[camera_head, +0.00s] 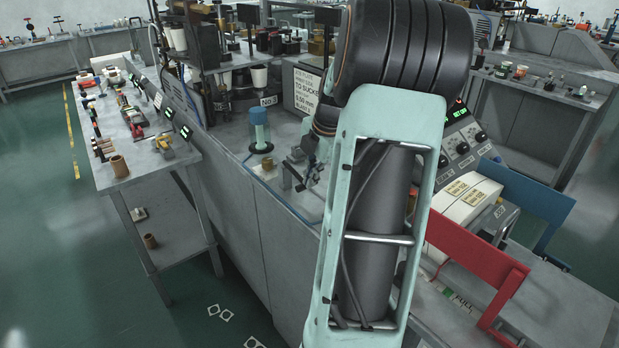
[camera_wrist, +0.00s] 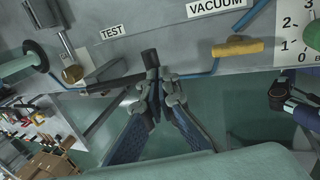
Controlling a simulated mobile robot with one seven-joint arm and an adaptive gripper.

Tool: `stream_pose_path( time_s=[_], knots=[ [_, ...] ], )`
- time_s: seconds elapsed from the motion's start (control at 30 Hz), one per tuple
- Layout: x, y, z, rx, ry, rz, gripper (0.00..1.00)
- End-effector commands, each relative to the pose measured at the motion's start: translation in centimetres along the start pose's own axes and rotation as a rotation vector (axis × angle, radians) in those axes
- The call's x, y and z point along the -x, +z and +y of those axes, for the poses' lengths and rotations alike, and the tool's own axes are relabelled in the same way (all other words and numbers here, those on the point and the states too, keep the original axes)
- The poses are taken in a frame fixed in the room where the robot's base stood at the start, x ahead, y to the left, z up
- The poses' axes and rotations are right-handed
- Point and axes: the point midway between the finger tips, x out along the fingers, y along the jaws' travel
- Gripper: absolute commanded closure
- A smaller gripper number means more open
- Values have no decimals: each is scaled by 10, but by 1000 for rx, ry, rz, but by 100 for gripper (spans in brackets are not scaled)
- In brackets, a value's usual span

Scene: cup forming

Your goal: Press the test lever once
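The wrist view shows the white TEST label (camera_wrist: 112,32) on the grey panel. Beside it, a dark lever arm (camera_wrist: 108,85) runs rightward from a brass piece (camera_wrist: 72,73), and a black knob (camera_wrist: 150,58) stands at its right end. I take this to be the test lever. My gripper (camera_wrist: 160,88) has its fingertips together right at the knob end. Nothing shows held between them. I cannot tell whether the tips touch the lever. In the head view my gripper (camera_head: 307,165) is small and low beside the machine, partly behind my arm, and the lever is not clear.
A yellow handle (camera_wrist: 237,47) under the VACUUM label (camera_wrist: 217,8) sits to the right of the gripper. A side table (camera_head: 165,168) with tools is further left. Red (camera_head: 470,255) and blue panels stand right.

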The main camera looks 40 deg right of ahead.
Motion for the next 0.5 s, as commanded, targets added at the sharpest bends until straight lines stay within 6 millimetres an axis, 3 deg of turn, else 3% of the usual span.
stream_pose_path(
  time_s=[0.03, 0.17, 0.5],
  knots=[
    [-12, -1, -5, 1, -3, 2, 100],
    [-22, 0, -8, 1, -4, 2, 100],
    [-24, -1, -8, 0, -4, 3, 100]
  ],
)
